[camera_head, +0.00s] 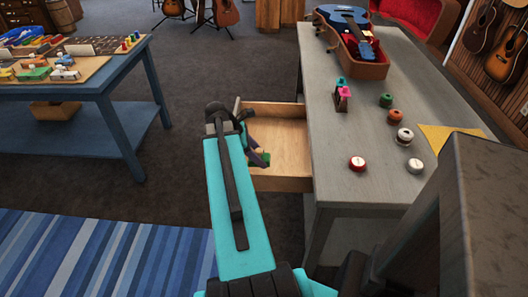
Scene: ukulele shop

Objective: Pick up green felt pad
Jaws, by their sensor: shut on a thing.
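My gripper (257,155) is over the open wooden drawer (285,140) of the grey table. It is shut on the green felt pad (262,159), a small dark green piece showing at the fingertips. My turquoise arm hides part of the gripper and the drawer's left side. I cannot tell whether the pad touches the drawer bottom.
The grey table (345,130) holds several small round pots, a pink-and-teal item (342,95), a yellow cloth (447,137) and a blue ukulele in an open case (368,70). A blue table (100,85) with small toys stands left. Floor between is clear.

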